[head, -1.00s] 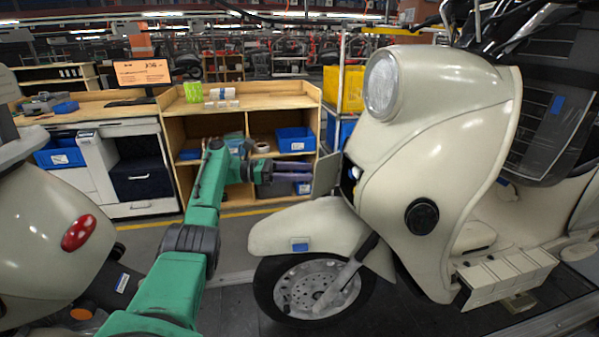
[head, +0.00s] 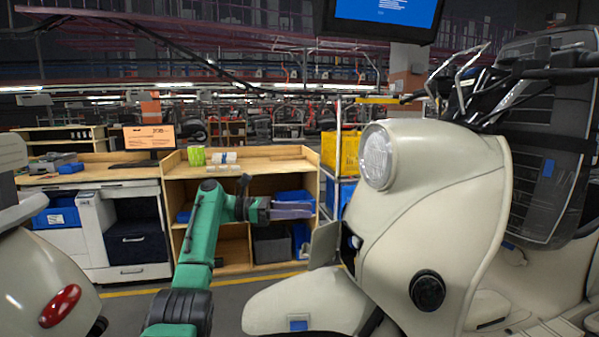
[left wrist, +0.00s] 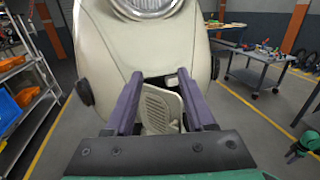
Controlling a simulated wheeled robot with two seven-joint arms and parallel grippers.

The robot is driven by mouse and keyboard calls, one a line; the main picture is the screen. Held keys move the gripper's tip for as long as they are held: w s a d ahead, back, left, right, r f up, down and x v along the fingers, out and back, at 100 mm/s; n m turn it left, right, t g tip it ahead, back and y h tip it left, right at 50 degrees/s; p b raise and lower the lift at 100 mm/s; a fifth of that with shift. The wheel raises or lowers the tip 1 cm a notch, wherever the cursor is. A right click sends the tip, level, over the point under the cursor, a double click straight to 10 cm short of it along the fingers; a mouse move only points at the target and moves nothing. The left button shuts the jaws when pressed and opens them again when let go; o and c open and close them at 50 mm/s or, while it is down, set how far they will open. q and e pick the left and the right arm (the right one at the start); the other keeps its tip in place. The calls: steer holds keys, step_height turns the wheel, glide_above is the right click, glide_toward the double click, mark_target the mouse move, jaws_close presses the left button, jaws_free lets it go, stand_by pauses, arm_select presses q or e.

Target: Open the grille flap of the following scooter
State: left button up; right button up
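The cream scooter (head: 440,200) stands at the right in the head view, its front facing left. Its grille flap (head: 323,244) stands swung out from the front, beside a dark opening. In the left wrist view, the slatted inner side of the flap (left wrist: 160,110) hangs below the dark opening (left wrist: 158,80). My left gripper (head: 312,209) is open and empty, a little above and left of the flap in the head view. In the left wrist view its two fingers (left wrist: 159,100) stand apart on either side of the flap, not closed on it.
Another scooter's rear with a red lamp (head: 60,306) is at the left. A wooden bench (head: 250,165) with shelves and blue bins stands behind my left arm. In the left wrist view, a shelf rack (left wrist: 22,90) is left and a tool table (left wrist: 258,72) right.

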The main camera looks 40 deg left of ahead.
arm_select(q)
step_height(320, 180, up, 11)
steer(key=p, duration=0.2)
steer(key=shift+s+r, duration=0.15)
steer(key=shift+r, duration=0.05)
